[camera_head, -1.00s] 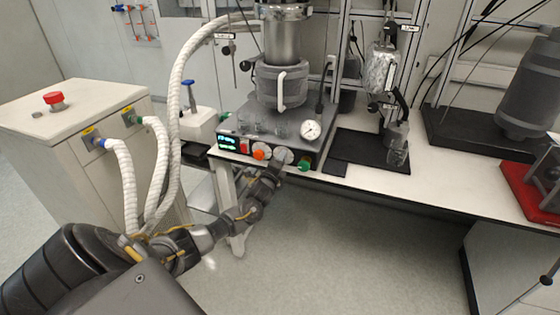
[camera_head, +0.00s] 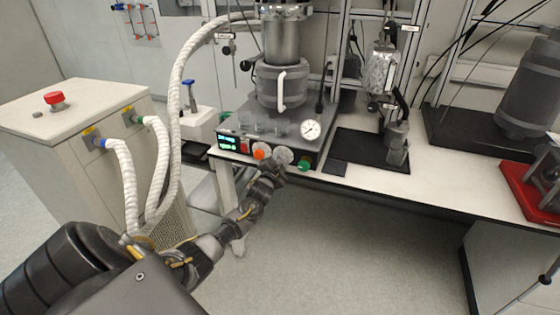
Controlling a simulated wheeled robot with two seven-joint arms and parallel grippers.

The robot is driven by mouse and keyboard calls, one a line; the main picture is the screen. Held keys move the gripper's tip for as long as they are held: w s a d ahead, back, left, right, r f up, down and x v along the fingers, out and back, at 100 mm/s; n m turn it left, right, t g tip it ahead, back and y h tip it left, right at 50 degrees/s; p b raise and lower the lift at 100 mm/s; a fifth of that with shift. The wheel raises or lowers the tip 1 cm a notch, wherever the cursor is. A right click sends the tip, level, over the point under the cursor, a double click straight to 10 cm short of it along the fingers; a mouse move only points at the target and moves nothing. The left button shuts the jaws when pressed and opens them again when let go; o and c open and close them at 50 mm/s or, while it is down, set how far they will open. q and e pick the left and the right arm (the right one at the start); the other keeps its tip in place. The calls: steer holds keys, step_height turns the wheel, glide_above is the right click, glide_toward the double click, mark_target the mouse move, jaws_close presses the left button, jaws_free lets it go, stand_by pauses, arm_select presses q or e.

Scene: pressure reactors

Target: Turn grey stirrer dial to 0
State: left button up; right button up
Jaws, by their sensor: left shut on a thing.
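The grey stirrer dial (camera_head: 284,154) is on the front panel of the black stirrer unit (camera_head: 232,155), between an orange dial (camera_head: 262,151) and a green knob (camera_head: 304,165). My left gripper (camera_head: 279,164) is at the grey dial, coming from below and in front. Its fingers are shut on the dial and cover its lower part. The dial's marking is too small to read. A green-lit display (camera_head: 230,142) is at the panel's left end, with digits too small to read. My right gripper is not in view.
A metal reactor vessel (camera_head: 281,85) stands on the unit, with small glass beakers and a pressure gauge (camera_head: 311,129) in front. A white cabinet (camera_head: 75,115) with white hoses stands left. A black mat (camera_head: 360,148) lies right. The floor below the bench is clear.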

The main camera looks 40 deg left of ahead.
arm_select(q)
steer(key=shift+f+n, duration=0.15)
steer(key=shift+n, duration=0.85)
steer(key=o, duration=1)
steer(key=shift+c, duration=0.2)
steer(key=v, duration=1.1)
steer(key=shift+b, duration=0.45)
